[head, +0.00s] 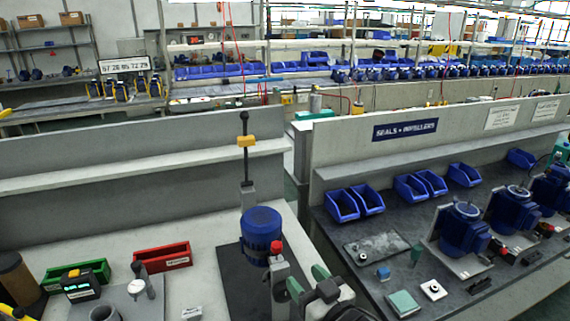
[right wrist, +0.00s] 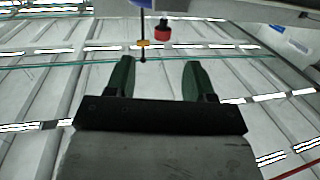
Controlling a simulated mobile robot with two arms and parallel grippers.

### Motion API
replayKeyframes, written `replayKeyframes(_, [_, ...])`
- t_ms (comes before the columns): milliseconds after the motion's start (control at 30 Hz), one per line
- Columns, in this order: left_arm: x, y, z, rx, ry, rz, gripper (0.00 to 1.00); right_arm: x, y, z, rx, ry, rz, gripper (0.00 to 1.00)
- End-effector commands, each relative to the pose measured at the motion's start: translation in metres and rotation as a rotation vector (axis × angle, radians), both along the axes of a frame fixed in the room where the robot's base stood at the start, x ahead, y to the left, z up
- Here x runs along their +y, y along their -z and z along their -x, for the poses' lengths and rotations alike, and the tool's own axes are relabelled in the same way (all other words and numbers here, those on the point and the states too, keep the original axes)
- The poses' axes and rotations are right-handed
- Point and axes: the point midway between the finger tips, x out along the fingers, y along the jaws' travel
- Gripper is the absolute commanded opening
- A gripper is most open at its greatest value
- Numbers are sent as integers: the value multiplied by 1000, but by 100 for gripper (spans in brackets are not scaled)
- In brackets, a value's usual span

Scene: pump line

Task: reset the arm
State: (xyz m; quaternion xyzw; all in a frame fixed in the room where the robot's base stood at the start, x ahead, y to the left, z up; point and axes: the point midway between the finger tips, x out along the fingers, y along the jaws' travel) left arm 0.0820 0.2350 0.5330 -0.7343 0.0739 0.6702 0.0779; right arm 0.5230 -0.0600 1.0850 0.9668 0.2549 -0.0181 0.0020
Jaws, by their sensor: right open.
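My right gripper (head: 308,281) is at the bottom centre of the head view, with two green fingers apart. In the right wrist view the same gripper (right wrist: 160,78) is open, with nothing between its fingers. That view looks up at the ceiling, so the gripper points upward. Beside it in the head view, on the left, is a grey post with a red cap (head: 276,247). The red cap (right wrist: 163,30) shows beyond the fingers in the right wrist view. I do not see my left gripper.
A blue motor (head: 261,232) stands left of the gripper, near a tall rod with a yellow block (head: 246,141). A red bin (head: 162,257) and green bin (head: 75,275) are at left. The right bench holds blue bins (head: 342,205) and blue pumps (head: 462,228).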

Motion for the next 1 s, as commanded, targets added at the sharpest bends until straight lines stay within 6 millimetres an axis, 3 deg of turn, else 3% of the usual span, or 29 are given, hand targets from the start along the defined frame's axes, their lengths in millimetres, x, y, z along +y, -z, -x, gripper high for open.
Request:
replayKeyframes(167, [0,0,0,0,0,0,43,-34,50,47,270,136,91,54])
replayKeyframes(300, [0,0,0,0,0,0,43,-74,90,107,546,235,205,54])
replayKeyframes(400, [0,0,0,0,0,0,43,-94,106,143,695,271,268,54])
replayKeyframes(800, [0,0,0,0,0,0,43,-143,129,257,1104,320,426,54])
replayKeyframes(867, [0,0,0,0,0,0,43,-148,129,273,1157,323,444,54])
replayKeyframes(1000, [0,1,0,0,0,0,43,-146,163,263,1170,318,451,54])
